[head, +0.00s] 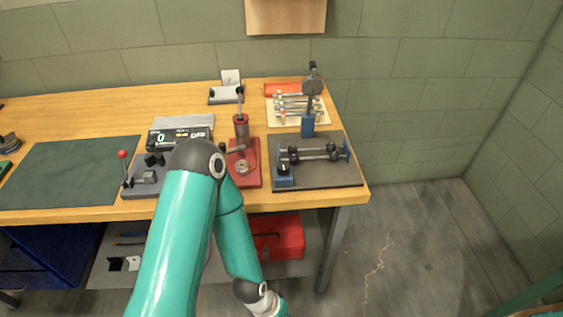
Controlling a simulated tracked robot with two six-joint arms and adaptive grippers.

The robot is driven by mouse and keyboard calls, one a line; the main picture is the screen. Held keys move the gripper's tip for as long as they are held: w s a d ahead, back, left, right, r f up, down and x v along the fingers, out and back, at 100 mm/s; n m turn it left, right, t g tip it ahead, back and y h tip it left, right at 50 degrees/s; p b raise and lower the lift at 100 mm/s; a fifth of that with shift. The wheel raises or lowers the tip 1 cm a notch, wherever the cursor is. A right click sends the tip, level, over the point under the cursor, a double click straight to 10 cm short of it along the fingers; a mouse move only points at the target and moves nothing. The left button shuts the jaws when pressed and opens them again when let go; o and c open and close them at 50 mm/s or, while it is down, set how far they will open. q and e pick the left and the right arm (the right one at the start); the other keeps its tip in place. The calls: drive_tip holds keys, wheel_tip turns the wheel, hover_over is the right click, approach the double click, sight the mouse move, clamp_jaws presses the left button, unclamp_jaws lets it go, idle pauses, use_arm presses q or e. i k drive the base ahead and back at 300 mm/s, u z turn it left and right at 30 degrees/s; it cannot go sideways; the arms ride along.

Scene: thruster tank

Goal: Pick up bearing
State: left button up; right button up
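A small round metal piece (242,167), which looks like a bearing, sits on the base of the red arbor press (251,178) near the front of the bench. It is too small to tell for certain. My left arm rises in front of the bench and bends back down, hiding part of the bench just left of the press. Its wrist points down near the bottom edge, and the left gripper is outside the picture. My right gripper is not in view either; only a bit of teal shows at the bottom right corner.
Right of the press, a dark mat (315,181) carries a blue fixture holding a shaft. A display unit (181,132) and green mat (72,172) lie left. A tool tray (297,112) stands behind. A red toolbox (285,238) is below. Floor at right is clear.

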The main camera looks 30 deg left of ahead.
sight(242, 167)
drive_tip(key=z, duration=0.05)
drive_tip(key=k, duration=1.1)
drive_tip(key=u, duration=1.15)
drive_tip(key=i, duration=0.9)
drive_tip(key=z, duration=0.05)
